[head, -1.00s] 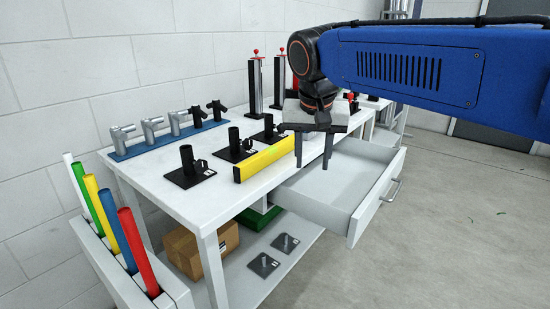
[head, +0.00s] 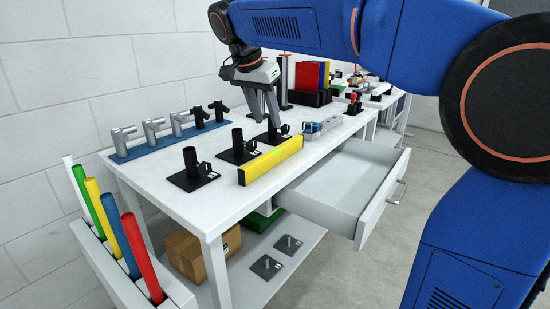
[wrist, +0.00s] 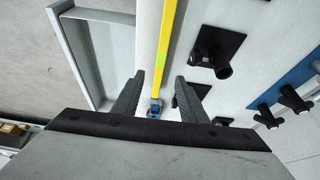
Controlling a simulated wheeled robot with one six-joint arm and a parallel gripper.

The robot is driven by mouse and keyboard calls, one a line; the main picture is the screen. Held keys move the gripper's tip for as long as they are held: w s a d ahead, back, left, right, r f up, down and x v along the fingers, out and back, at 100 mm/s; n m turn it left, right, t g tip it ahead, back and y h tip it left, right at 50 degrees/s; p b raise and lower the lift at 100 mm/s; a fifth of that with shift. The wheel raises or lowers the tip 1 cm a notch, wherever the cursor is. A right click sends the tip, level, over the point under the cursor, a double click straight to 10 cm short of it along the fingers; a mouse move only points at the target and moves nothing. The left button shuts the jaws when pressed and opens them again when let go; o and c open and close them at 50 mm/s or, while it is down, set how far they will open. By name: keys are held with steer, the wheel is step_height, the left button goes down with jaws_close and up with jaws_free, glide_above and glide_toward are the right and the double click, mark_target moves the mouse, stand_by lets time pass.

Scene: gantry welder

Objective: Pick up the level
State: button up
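The level is a long yellow bar (head: 270,160) standing on its narrow side along the front edge of the white table. It also shows in the wrist view as a yellow strip (wrist: 165,45) running up from between the fingertips. My gripper (head: 268,122) is open above the table, behind the level's far end in the head view, near the black holders. In the wrist view my gripper (wrist: 159,78) has its two fingers apart with nothing held. I see no contact with the level.
Black holders on square plates (head: 237,152) stand close behind the level. A small blue and grey tool (head: 320,128) lies beyond its far end. An open drawer (head: 340,183) juts out in front. A blue rack with grey and black fittings (head: 165,147) is at the back left.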

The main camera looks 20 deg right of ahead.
glide_above(275, 150)
steer(key=s+a, duration=0.1)
step_height(275, 150, down, 7)
steer(key=shift+r, duration=0.1)
steer(key=shift+a+x, duration=0.15)
steer(key=shift+x, duration=1.25)
steer(key=shift+a+x, duration=0.15)
steer(key=shift+x, duration=1.25)
steer(key=shift+c, duration=0.3)
jaws_close()
